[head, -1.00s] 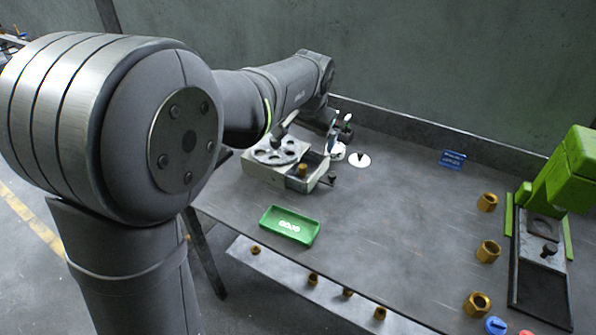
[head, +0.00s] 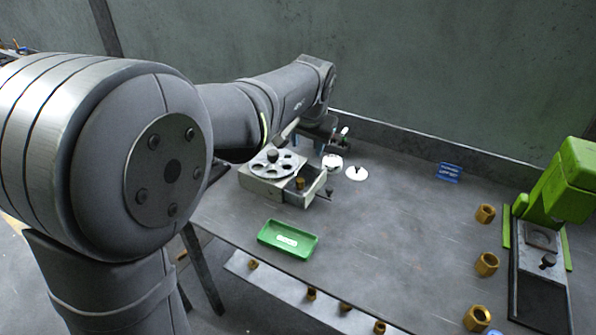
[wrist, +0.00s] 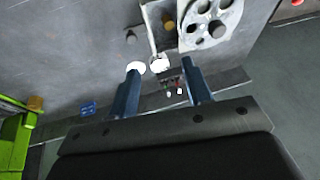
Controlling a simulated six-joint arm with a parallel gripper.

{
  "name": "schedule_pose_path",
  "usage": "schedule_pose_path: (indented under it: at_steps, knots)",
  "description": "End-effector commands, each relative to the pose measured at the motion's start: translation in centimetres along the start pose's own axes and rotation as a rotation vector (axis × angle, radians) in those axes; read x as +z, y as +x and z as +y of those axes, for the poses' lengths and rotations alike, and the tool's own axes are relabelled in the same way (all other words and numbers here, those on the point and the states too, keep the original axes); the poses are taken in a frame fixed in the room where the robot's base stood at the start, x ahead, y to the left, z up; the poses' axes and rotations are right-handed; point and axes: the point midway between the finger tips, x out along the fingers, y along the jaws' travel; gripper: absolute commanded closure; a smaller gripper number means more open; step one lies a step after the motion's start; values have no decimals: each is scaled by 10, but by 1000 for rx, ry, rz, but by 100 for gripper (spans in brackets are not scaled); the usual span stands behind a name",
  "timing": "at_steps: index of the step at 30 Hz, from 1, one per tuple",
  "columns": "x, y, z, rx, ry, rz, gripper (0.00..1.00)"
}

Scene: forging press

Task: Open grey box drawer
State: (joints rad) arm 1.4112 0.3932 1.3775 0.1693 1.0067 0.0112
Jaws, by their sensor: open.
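The grey box (head: 258,186) stands on the table with a round holed disc (head: 273,163) on top. Its drawer (head: 317,186) is pulled out toward the right, and a brass nut (head: 300,183) sits in it. A dark knob (head: 329,192) is at the drawer's outer end. In the wrist view the box (wrist: 233,32), the drawer (wrist: 153,27) and the knob (wrist: 131,36) lie beyond the fingertips. My gripper (wrist: 161,66) is open, its two blue fingers apart with nothing held between them. It is behind the box in the head view, apart from the drawer.
A white round piece (head: 357,173) and a white container (head: 332,162) stand behind the drawer. A green tray (head: 288,239) lies in front of the box. A green press (head: 565,185) and several brass nuts are at the right. The middle of the table is clear.

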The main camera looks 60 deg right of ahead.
Motion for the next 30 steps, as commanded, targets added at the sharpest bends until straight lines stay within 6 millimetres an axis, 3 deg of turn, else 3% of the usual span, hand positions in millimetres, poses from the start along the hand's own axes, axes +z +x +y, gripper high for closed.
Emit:
schedule_pose_path:
  at_steps: [9,15,23,30]
  knots:
    - [-16,15,55,-48,-395,-30,54]
    - [-21,21,82,-82,-605,-29,54]
    - [-22,30,89,-95,-685,-27,54]
    - [-19,73,85,-97,-683,-29,54]
